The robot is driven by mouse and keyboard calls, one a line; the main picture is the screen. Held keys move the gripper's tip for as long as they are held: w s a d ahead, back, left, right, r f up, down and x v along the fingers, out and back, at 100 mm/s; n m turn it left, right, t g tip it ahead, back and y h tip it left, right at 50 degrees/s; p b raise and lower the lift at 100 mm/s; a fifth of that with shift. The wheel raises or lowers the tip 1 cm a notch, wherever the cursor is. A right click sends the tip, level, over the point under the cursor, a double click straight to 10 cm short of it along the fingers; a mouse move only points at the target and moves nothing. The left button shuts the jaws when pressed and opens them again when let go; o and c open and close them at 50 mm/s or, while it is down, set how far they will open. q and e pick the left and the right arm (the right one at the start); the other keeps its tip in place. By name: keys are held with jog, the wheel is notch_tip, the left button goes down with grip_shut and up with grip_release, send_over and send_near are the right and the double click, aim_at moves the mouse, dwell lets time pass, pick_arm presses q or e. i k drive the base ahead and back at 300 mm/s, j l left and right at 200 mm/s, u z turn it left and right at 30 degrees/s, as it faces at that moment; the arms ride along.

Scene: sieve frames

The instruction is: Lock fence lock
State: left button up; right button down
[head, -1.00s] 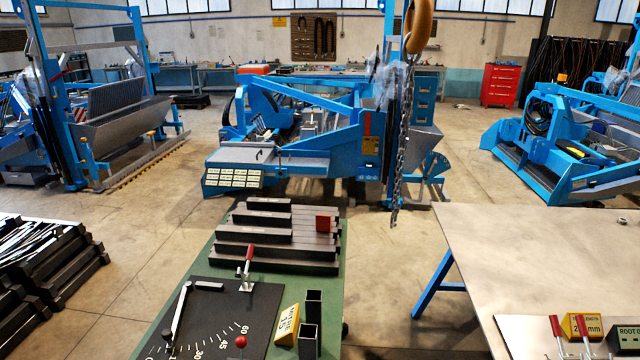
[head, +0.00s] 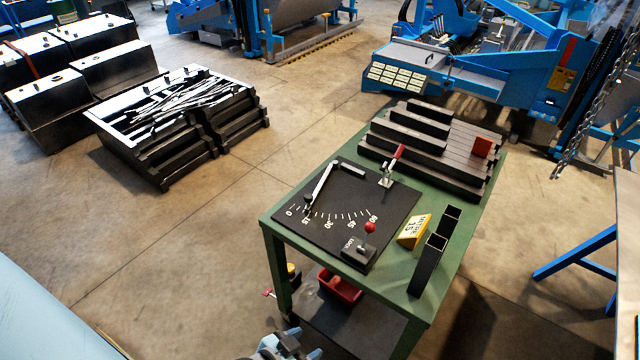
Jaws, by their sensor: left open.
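The fence lock (head: 359,251) is a dark block with lettering on its top and a lever ending in a red ball knob (head: 370,227). It sits at the front right of a black angle plate (head: 340,190) with a white degree scale. The lever stands roughly upright. A light metal fence bar (head: 322,184) crosses the plate's left side, its lower end near the 15 mark. My left gripper (head: 290,346) is at the bottom edge, partly cut off, open and empty. It is well apart from the lock, in front of the green table. My right gripper is out of view.
The green table (head: 270,226) also carries a red-handled clamp (head: 391,167), a yellow angle sign (head: 413,231), upright black tubes (head: 428,262) and stacked dark bars (head: 410,140). A red bin (head: 340,287) sits on its lower shelf. Open floor lies to the left.

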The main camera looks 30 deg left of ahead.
aim_at(369, 227)
jog(key=z, duration=0.6)
jog(key=j+z, duration=0.7)
jog(key=k+j+z, duration=0.15)
jog(key=z, duration=0.25)
jog(key=k+j+z, duration=0.2)
jog(key=j, duration=0.25)
jog(key=k+j+z, duration=0.25)
jog(key=j, duration=0.2)
jog(key=k+j, duration=0.65)
jog(key=j, duration=0.2)
jog(key=i+j, duration=0.1)
jog(key=i, duration=0.05)
